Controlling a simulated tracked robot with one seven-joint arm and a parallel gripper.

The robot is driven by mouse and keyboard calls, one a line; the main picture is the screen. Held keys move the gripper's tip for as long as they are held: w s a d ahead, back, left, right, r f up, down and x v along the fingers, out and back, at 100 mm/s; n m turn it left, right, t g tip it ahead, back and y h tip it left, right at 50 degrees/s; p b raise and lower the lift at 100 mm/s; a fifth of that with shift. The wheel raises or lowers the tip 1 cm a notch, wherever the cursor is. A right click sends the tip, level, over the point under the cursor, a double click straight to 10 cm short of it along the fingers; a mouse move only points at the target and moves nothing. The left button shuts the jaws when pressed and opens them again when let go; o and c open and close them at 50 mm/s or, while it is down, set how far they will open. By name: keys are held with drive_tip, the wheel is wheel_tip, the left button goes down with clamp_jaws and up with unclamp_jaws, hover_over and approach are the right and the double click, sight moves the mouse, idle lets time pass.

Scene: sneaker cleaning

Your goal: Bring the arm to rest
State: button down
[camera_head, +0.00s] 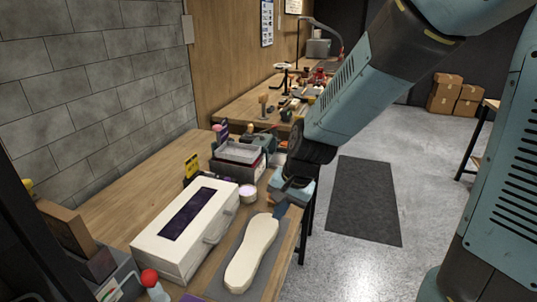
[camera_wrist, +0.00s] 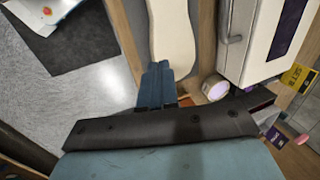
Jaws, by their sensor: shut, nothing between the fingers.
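My gripper (camera_head: 282,206) is at the end of my blue arm, over the right edge of the wooden workbench (camera_head: 128,215). Its dark blue fingers also show in the wrist view (camera_wrist: 157,78), closed together with nothing between them. The cream sole-shaped piece (camera_head: 251,254) lies on a grey mat (camera_head: 277,262) just in front of the gripper. In the wrist view the sole (camera_wrist: 172,35) is beyond the fingertips, and I cannot tell the exact gap.
A white case (camera_head: 185,235) with a dark window stands left of the sole. A small round jar (camera_head: 248,193) and a grey tray (camera_head: 239,152) sit behind it. A red-knobbed device (camera_head: 149,278) is at front left. Open floor with a dark mat (camera_head: 364,200) lies right.

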drive_tip(key=s+d+r+n+t+h, duration=0.1)
drive_tip(key=s+d+r, duration=0.3)
drive_tip(key=d+r, duration=0.5)
drive_tip(key=s+d+r+n+t+h, duration=0.2)
drive_tip(key=s+d+r, duration=0.3)
drive_tip(key=d+r, duration=0.5)
drive_tip(key=shift+s+d+r+n+t, duration=0.2)
drive_tip(key=shift+d+n+t, duration=0.2)
drive_tip(key=shift+d+t, duration=0.3)
